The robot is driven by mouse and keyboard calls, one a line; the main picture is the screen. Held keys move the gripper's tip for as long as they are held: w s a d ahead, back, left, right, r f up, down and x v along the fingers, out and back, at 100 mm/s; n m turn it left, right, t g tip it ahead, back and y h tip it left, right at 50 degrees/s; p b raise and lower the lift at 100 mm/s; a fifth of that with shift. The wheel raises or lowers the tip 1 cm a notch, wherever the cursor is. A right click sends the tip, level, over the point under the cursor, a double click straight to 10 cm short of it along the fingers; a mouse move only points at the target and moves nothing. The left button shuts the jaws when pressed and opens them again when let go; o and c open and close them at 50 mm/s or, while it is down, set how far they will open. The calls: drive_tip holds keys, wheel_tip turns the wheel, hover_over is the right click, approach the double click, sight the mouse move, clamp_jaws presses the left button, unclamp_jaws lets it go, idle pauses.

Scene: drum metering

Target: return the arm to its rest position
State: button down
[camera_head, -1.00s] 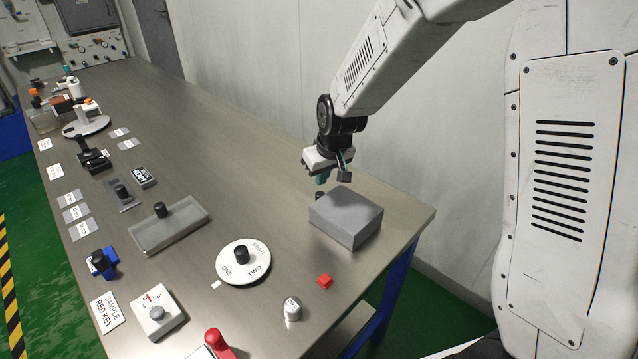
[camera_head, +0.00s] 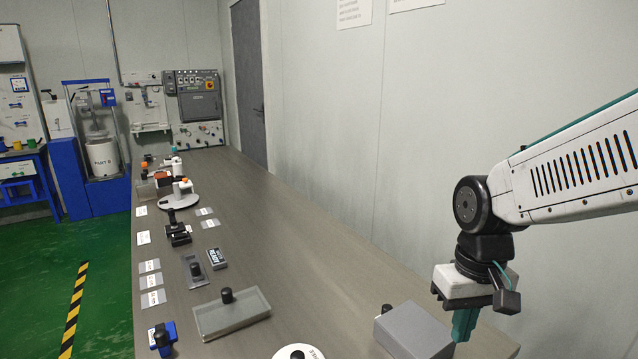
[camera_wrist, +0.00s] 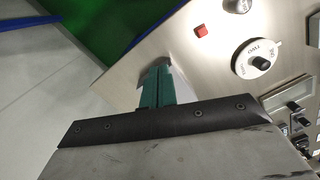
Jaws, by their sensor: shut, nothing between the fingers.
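My gripper (camera_head: 464,326) hangs from my arm at the right of the head view, its teal fingers pointing down. The fingers are together and hold nothing. In the head view they are beside the right edge of a grey box (camera_head: 413,333); I cannot tell the height between them. The closed gripper also shows in the wrist view (camera_wrist: 157,88), seen over the bench top near its edge.
The long bench (camera_head: 300,270) carries a clear tray (camera_head: 232,316), a small black-and-white box (camera_head: 217,258) and several fixtures along its left side. A wall stands behind the bench.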

drive_tip(key=s+d+r+t, duration=0.1)
drive_tip(key=s+d+r, duration=0.1)
drive_tip(key=s, duration=0.4)
drive_tip(key=s+d+r+m+t, duration=0.1)
drive_tip(key=s+d+r, duration=0.1)
drive_tip(key=s+r, duration=0.3)
drive_tip(key=shift+s, duration=1.05)
